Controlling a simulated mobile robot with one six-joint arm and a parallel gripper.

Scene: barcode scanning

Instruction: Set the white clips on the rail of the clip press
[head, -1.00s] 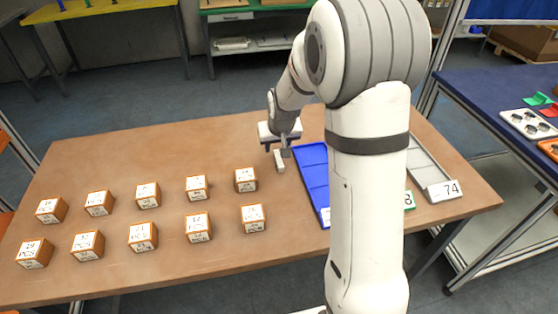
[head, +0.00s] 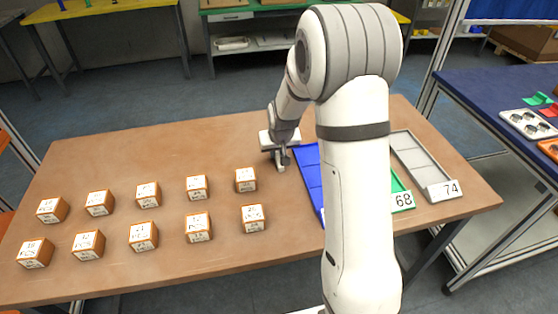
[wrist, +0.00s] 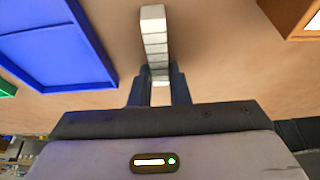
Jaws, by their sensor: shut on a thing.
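A narrow white segmented block (wrist: 154,35) is between the fingers of my gripper (wrist: 160,88) in the wrist view. My gripper is shut on it near one end, and the rest extends beyond the fingertips. In the head view my gripper (head: 280,162) is low over the brown table, just left of the blue tray, and mostly hides the block. I cannot tell whether the block touches the table. I can make out no clip press or rail in these frames.
Several orange and white labelled cubes (head: 198,187) stand in two rows on the brown table (head: 130,165). A blue tray (head: 310,175), a green tray (head: 399,190) and a grey tray (head: 418,160) lie at the right. My arm partly hides them. The table's back left is clear.

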